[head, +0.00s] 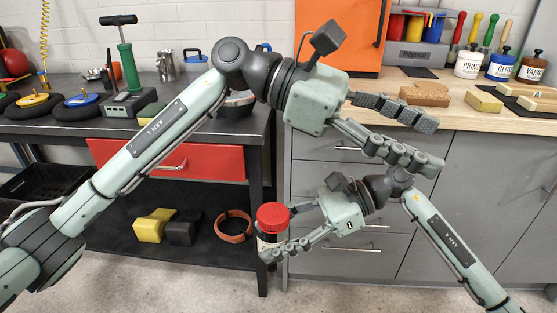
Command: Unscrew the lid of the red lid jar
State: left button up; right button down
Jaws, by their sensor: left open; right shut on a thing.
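The red lid jar (266,241) has a red lid (272,215) on top and a pale label on its body. It stands upright in the air in front of the dark workbench. My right gripper (278,232), coming in from the lower right, is shut on the jar's body, with a finger crossing its lower front. My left gripper (432,143) is open and empty, above and to the right of the jar, its fingers pointing right toward the wooden counter. The back of the jar is hidden.
The dark workbench (200,127) at left has a red drawer (180,162). Yellow and black blocks and an orange ring (234,226) lie on its lower shelf. Cans (468,65), blocks and brushes crowd the wooden counter (465,115) at right. Grey drawers (345,275) stand below it.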

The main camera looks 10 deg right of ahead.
pick_arm(q)
jog(key=w+a+f+m+t+y, duration=0.2)
jog(key=a+f+m+t+y, duration=0.1)
jog(key=a+f+y, duration=0.25)
jog(key=m+t+y, duration=0.2)
jog(key=t+y, duration=0.2)
jog(key=y, duration=0.4)
send_over(278, 211)
jog(key=shift+s+d+f, duration=0.1)
jog(key=shift+d+f, duration=0.1)
jog(key=shift+f, duration=0.6)
jog(key=shift+a+f, duration=0.2)
jog(key=shift+f, duration=0.15)
notch_tip(278, 211, down, 8)
jog(key=shift+r, duration=0.25)
jog(key=shift+c, duration=0.3)
